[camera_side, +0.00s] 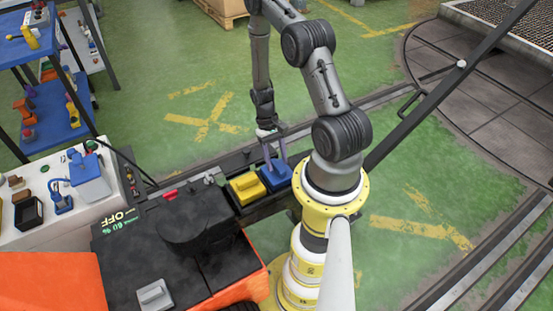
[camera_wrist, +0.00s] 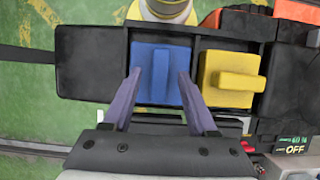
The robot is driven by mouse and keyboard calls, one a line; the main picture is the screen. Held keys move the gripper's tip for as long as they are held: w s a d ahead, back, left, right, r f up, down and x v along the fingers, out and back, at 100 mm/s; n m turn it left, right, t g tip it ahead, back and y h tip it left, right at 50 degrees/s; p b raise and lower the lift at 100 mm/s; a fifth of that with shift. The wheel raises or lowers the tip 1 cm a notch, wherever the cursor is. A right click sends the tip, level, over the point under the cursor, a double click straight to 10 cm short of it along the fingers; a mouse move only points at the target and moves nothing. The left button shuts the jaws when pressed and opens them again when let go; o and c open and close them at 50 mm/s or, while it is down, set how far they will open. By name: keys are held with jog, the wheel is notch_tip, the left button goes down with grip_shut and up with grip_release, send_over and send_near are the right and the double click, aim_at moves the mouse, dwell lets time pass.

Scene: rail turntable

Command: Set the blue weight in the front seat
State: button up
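The blue weight (camera_side: 277,178), a block with a raised handle, sits in a compartment of a black tray (camera_side: 262,211); it also shows in the wrist view (camera_wrist: 145,89). The yellow weight (camera_side: 246,188) sits in the neighbouring compartment, also seen in the wrist view (camera_wrist: 229,98). My gripper (camera_side: 274,165) points down over the blue weight. In the wrist view its fingers (camera_wrist: 159,74) are spread, one on each side of the blue handle, with gaps between. I cannot tell which place is the front seat.
A grey weight (camera_side: 155,294) lies on the dark deck of the orange vehicle (camera_side: 45,283). A flat black plate (camera_wrist: 91,63) adjoins the tray in the wrist view. A white bench (camera_side: 50,232) with small items and a blue shelf (camera_side: 55,120) stand at left. Green floor lies behind.

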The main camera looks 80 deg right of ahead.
jog(key=w+r+n+t+h, duration=0.1)
jog(key=w+r, duration=0.3)
jog(key=r, duration=0.6)
jog(key=w+r+n+h, duration=0.1)
jog(key=w+r, duration=0.2)
jog(key=r, duration=0.7)
jog(key=w+a+r+n+t+h, duration=0.1)
jog(key=a+r+n+t, duration=0.1)
jog(key=a+r, duration=0.65)
jog(key=s+a+r+n+t, duration=0.5)
jog(key=s+a+r, duration=0.4)
jog(key=a+r, duration=0.2)
jog(key=shift+s+r+t, duration=0.15)
jog(key=shift+r+t, duration=0.25)
jog(key=shift+r, duration=0.15)
